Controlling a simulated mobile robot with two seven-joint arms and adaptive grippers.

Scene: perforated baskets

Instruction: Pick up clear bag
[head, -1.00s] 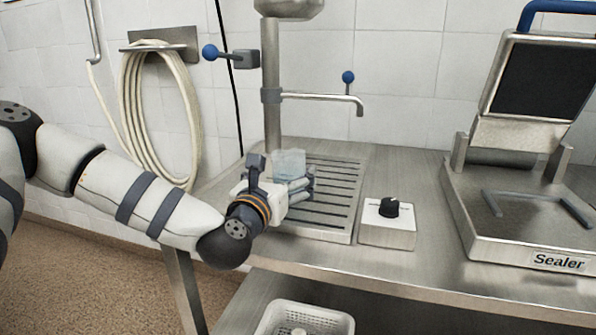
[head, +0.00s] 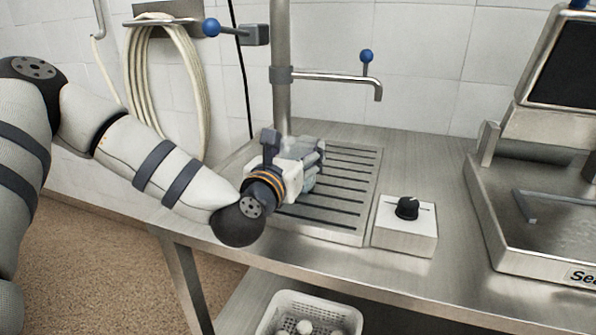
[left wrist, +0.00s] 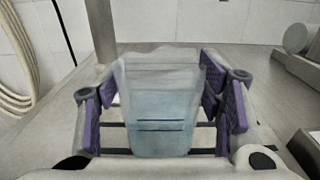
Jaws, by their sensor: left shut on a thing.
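The clear bag (left wrist: 160,100) is a translucent, pale blue pouch. In the left wrist view it stands between the purple-padded fingers of my left gripper (left wrist: 162,103), which is shut on it. In the head view my left gripper (head: 312,160) is over the slatted drain grate (head: 345,190) below the tap, and the bag (head: 303,146) is mostly hidden behind the gripper. I cannot tell whether the bag still touches the grate. My right gripper is not in view.
A control box with a black knob (head: 405,228) stands right of the grate, and the sealer (head: 500,235) is farther right. A tap (head: 335,79) reaches over the grate from a steel post. A white perforated basket (head: 310,310) sits on the lower shelf.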

